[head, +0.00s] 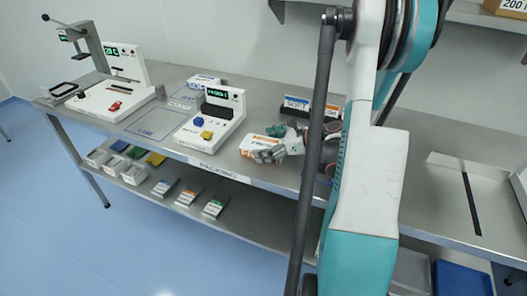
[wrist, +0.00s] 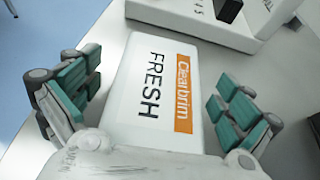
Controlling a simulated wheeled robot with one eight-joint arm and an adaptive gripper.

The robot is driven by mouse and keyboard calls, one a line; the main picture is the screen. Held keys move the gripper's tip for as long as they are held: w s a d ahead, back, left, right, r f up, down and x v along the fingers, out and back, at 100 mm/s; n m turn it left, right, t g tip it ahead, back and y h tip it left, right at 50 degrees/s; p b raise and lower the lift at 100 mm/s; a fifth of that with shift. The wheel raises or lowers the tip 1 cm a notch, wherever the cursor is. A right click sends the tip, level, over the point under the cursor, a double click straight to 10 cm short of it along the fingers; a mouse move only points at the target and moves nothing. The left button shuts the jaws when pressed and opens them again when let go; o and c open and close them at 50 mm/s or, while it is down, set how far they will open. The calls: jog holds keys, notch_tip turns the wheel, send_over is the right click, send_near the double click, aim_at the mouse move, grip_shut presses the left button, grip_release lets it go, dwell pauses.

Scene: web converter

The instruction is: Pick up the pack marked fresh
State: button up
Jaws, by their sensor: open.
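The pack marked FRESH (wrist: 158,88) is a white pack with an orange band. In the wrist view it lies on the metal table between the fingers of my gripper (wrist: 155,102). My gripper is open, with one finger on each side of the pack and a visible gap at both sides. The near end of the pack is hidden by my gripper's body. In the head view the pack (head: 251,143) lies in front of my gripper (head: 271,147), which partly covers it.
A white device with a green display (head: 211,118) stands just left of the pack. Another white machine (head: 102,96) is at the table's far left. Small labelled boxes (head: 297,104) stand behind the gripper. A lower shelf (head: 240,205) holds several packs and bins.

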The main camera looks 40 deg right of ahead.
jog(key=c, duration=1.4)
